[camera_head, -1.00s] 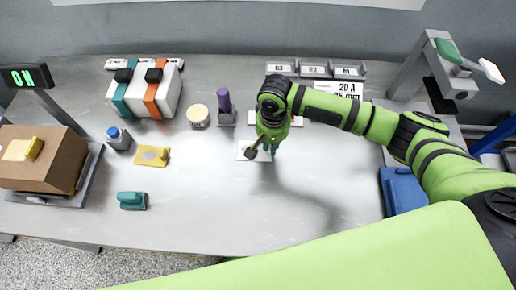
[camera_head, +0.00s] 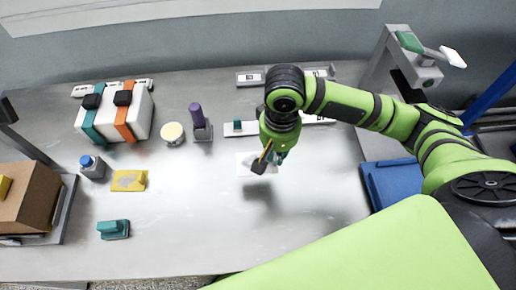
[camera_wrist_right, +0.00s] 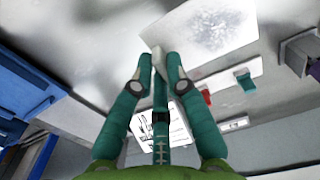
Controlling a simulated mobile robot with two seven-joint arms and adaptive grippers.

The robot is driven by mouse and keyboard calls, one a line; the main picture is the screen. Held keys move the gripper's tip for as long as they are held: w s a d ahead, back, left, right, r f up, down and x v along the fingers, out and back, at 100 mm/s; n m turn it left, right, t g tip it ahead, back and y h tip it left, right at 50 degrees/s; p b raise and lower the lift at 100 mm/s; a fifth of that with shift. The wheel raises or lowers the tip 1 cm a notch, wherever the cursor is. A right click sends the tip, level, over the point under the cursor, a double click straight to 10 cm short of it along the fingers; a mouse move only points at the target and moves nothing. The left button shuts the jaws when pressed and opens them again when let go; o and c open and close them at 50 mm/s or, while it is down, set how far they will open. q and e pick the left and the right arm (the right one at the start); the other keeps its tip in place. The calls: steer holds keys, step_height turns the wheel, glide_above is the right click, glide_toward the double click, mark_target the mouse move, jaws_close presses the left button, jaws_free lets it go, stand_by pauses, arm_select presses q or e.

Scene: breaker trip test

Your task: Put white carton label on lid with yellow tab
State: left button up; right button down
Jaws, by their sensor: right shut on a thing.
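A flat white square (camera_head: 244,159) with a grey speckled patch lies on the table; it also shows in the right wrist view (camera_wrist_right: 208,28). I take it as the label, but cannot read it. My right gripper (camera_head: 268,163) is over its right part. In the right wrist view the fingers (camera_wrist_right: 159,68) are closed on a small whitish piece (camera_wrist_right: 157,55); whether it joins the square is unclear. A flat yellow plate with a raised tab (camera_head: 129,181) lies to the left. A brown carton (camera_head: 27,203) at the left edge has a yellow piece (camera_head: 4,187) on top, cut off by the frame. My left gripper is out of view.
A teal block (camera_head: 114,229), a blue-capped bottle (camera_head: 92,168), a round cream-topped pot (camera_head: 173,133) and a purple-handled piece (camera_head: 199,119) stand left of my gripper. A strapped white box (camera_head: 143,117) is behind. A blue tray (camera_head: 397,187) is right. The front middle is clear.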

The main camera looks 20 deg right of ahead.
step_height(320, 180, up, 9)
steer(key=w+n, duration=0.2)
steer(key=n, duration=0.1)
steer(key=shift+w+d+r, duration=0.15)
steer(key=shift+w+d, duration=0.2)
steer(key=shift+w, duration=0.05)
stand_by(0.3)
